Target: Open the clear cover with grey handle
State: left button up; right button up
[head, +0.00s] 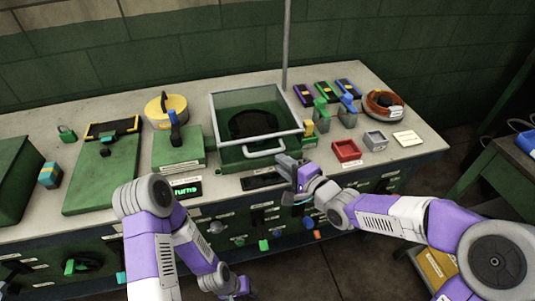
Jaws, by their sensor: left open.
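The clear cover (225,103) has a grey frame and sits over a green box (230,160) on the workbench. A dark round thing (252,124) shows through it. Its grey handle (266,151) is on the front side, facing me. My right gripper (284,164) is in front of the box, just right of and below the handle; I see no clear contact. Whether its jaws are open or shut is hard to tell. My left gripper (240,287) is low, in front of the bench and away from the cover; it is open.
A grey pole (287,45) rises behind the cover. A red bin (346,151) and a grey bin (375,140) stand to the right. A green block with a blue lever (178,150) and a yellow round tin (156,107) are to the left. A lit display (186,190) is in front.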

aim_at(269, 153)
jog(key=x, duration=0.2)
jog(key=b+x, duration=0.1)
jog(key=x, duration=0.2)
jog(key=b+x, duration=0.1)
jog(key=x, duration=0.1)
jog(key=shift+w+a+r, duration=0.2)
jog(key=shift+a+r, duration=0.05)
jog(key=shift+r, duration=0.05)
grip_shut()
